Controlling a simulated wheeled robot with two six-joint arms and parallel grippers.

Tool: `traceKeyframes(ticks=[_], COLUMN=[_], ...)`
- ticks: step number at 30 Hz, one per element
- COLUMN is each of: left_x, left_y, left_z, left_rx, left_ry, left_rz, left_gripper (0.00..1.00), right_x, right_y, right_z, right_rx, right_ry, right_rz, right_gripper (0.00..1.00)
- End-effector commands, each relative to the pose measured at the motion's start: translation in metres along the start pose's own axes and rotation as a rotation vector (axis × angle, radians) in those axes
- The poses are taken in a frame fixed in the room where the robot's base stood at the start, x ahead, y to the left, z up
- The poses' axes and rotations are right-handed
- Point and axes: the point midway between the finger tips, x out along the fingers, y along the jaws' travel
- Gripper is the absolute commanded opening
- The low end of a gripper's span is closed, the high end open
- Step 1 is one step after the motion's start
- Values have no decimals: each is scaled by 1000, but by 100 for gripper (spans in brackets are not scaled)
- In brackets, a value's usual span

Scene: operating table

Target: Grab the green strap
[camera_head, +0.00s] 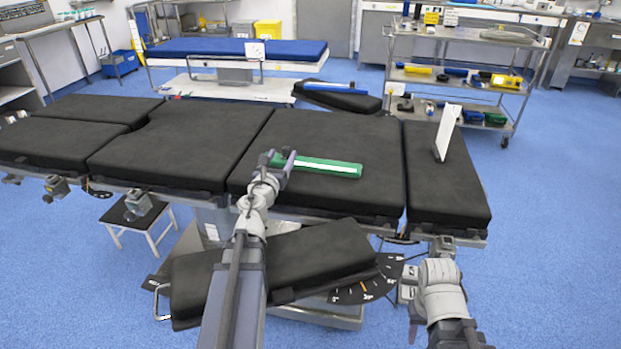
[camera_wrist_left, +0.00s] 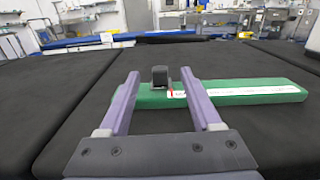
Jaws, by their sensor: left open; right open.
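The green strap (camera_head: 325,167) with a white stripe lies flat on the black table pad, pointing right of my left gripper. My left gripper (camera_head: 281,159) is at the strap's left end, with its jaws open. In the left wrist view the strap (camera_wrist_left: 240,92) runs from between the purple fingers of the gripper (camera_wrist_left: 155,92) out to the right. A small black block (camera_wrist_left: 160,75) stands up near the strap's end between the fingers. Whether the fingers touch the strap is unclear. My right gripper (camera_head: 411,322) is low at the right, beside the table's front edge, its fingers small and partly hidden.
The black operating table (camera_head: 170,150) spans the view. A white upright card (camera_head: 446,132) stands on its right section. A black padded armrest (camera_head: 270,262) juts out in front, below my left arm. A blue-topped table (camera_head: 225,48) and a steel cart (camera_head: 460,75) stand behind.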

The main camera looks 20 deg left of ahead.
Motion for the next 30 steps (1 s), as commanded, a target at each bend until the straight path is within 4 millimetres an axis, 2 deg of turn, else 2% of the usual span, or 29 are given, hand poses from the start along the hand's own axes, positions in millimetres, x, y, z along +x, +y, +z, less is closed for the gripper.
traceKeyframes(ticks=[5, 13, 20, 30], left_x=[0, 25, 30, 75], left_y=[1, 1, 0, 1], left_z=[-3, -3, -3, -5], left_rx=[39, 34, 33, 32], left_ry=[5, 4, 4, 4], left_rz=[-15, -15, -14, -14], left_gripper=[65, 65, 65, 65], right_x=[2, 2, 2, 4], right_y=[0, 0, 0, 0], right_z=[0, 0, 0, 0], right_rx=[0, 0, 0, 0], right_ry=[0, 0, 0, 0], right_rz=[0, 0, 0, 0], right_gripper=[42, 42, 42, 42])
